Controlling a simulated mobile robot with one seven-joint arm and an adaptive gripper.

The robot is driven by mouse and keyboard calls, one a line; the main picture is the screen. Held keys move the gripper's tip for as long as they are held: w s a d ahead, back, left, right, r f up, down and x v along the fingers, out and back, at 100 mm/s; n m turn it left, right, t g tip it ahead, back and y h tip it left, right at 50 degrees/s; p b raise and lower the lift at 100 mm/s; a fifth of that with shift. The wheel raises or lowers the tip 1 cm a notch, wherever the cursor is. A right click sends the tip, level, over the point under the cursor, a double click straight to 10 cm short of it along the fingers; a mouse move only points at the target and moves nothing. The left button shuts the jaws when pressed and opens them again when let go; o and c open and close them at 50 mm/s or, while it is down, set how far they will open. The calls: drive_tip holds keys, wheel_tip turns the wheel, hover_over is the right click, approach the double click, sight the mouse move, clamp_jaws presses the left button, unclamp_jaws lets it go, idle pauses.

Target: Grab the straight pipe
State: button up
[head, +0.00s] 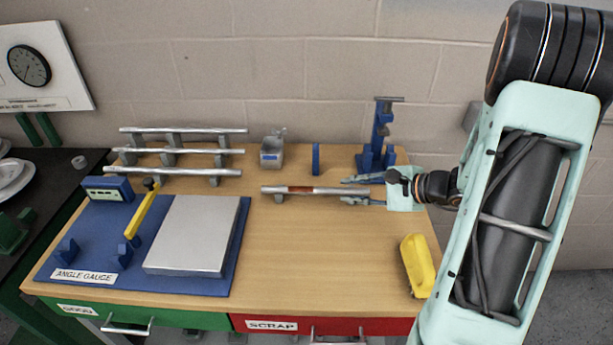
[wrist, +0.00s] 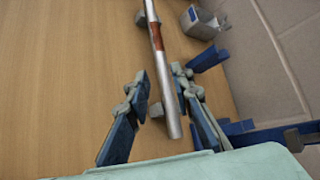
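A straight silver pipe (head: 322,190) with a reddish-brown band lies level on small grey supports in the middle of the table. In the wrist view the same pipe (wrist: 166,75) runs from the top edge down between my fingers. My gripper (head: 344,190) is open at the pipe's right end, with one finger on each side. In the wrist view my gripper (wrist: 159,76) shows a clear gap on the left of the pipe and a smaller one on the right. I cannot tell its exact height over the pipe.
Several pipes lie on a rack (head: 215,152) at back left. A blue stand (head: 382,135) and a grey box (head: 271,155) stand behind. A yellow object (head: 416,266) sits at front right. The angle gauge board (head: 105,292) fills the left. The front middle is clear.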

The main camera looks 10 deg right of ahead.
sight(318, 191)
drive_tip(key=p+x, duration=0.1)
drive_tip(key=x, duration=0.9)
drive_tip(key=shift+w+a+f, duration=0.2)
drive_tip(key=shift+f, duration=0.05)
drive_tip(key=shift+c, duration=0.3)
clamp_jaws()
